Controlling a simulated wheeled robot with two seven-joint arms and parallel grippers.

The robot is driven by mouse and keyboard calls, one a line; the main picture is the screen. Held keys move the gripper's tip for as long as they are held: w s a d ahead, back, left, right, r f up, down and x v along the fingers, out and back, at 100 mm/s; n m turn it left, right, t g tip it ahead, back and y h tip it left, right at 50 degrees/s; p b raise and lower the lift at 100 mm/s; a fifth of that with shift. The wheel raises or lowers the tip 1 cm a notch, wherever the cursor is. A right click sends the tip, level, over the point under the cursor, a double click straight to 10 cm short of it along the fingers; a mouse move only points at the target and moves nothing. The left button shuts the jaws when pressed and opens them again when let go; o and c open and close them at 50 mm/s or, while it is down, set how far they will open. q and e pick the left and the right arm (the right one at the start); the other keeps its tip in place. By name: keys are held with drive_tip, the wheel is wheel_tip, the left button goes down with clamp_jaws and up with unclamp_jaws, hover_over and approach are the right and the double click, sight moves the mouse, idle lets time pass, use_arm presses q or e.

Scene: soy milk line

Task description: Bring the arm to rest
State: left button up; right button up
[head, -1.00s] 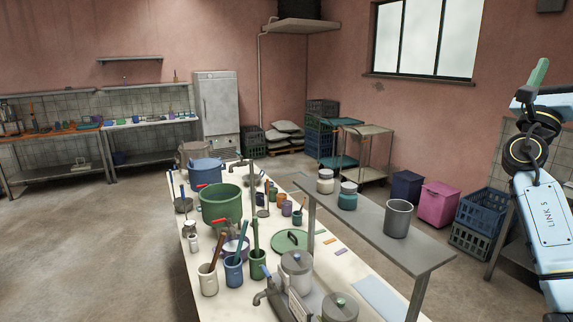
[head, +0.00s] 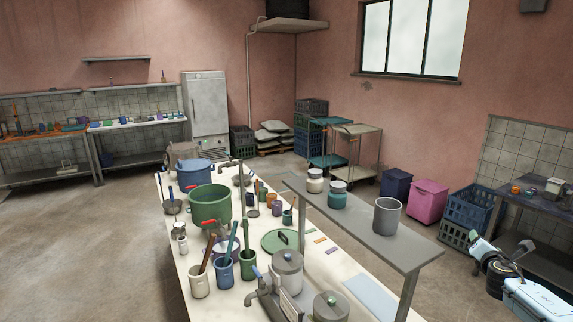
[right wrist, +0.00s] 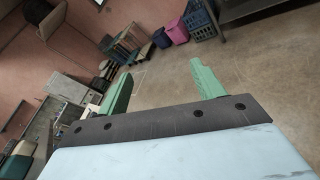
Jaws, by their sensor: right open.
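My right arm (head: 535,296) is low at the right edge of the head view. Its gripper (right wrist: 162,84) shows in the right wrist view with two green fingers spread wide apart. Nothing is between the fingers; bare concrete floor lies beyond them. My left gripper is in neither view.
A long white table (head: 334,275) holds a green pot (head: 210,207), a blue pot (head: 195,175) and utensil cups. A raised grey shelf (head: 350,226) carries jars and a grey metal cup (head: 387,216). A pink bin (head: 428,200) and blue crates (head: 468,208) stand by the wall.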

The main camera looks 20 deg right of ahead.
drive_tip(key=s+f+m+g+y, duration=0.2)
drive_tip(key=s+f+m+g, duration=0.35)
drive_tip(key=s+f, duration=0.9)
drive_tip(key=s+f+m+g+y, duration=0.2)
drive_tip(key=s+f+m, duration=0.8)
drive_tip(key=s, duration=0.7)
drive_tip(key=s+a+f+g+y, duration=0.1)
drive_tip(key=s+a+f+y, duration=0.15)
drive_tip(key=a+f, duration=0.8)
drive_tip(key=s+a+f+y, duration=0.25)
drive_tip(key=a+f, duration=0.55)
drive_tip(key=a, duration=0.5)
drive_tip(key=s+a+f+m+y, duration=0.1)
drive_tip(key=a+f, duration=0.2)
drive_tip(key=a, duration=0.8)
drive_tip(key=a+f+m+y+b, duration=0.1)
drive_tip(key=a+f, duration=0.1)
drive_tip(key=a, duration=0.9)
drive_tip(key=s+a+f+m+y, duration=0.1)
drive_tip(key=a+f+y, duration=0.15)
drive_tip(key=a, duration=0.75)
wheel_tip(320, 180, down, 17)
drive_tip(key=h+b, duration=0.1)
drive_tip(key=b, duration=1.5)
drive_tip(key=shift+d, duration=0.2)
drive_tip(key=shift+s+r+n+g, duration=0.1)
drive_tip(key=shift+n+g, duration=0.15)
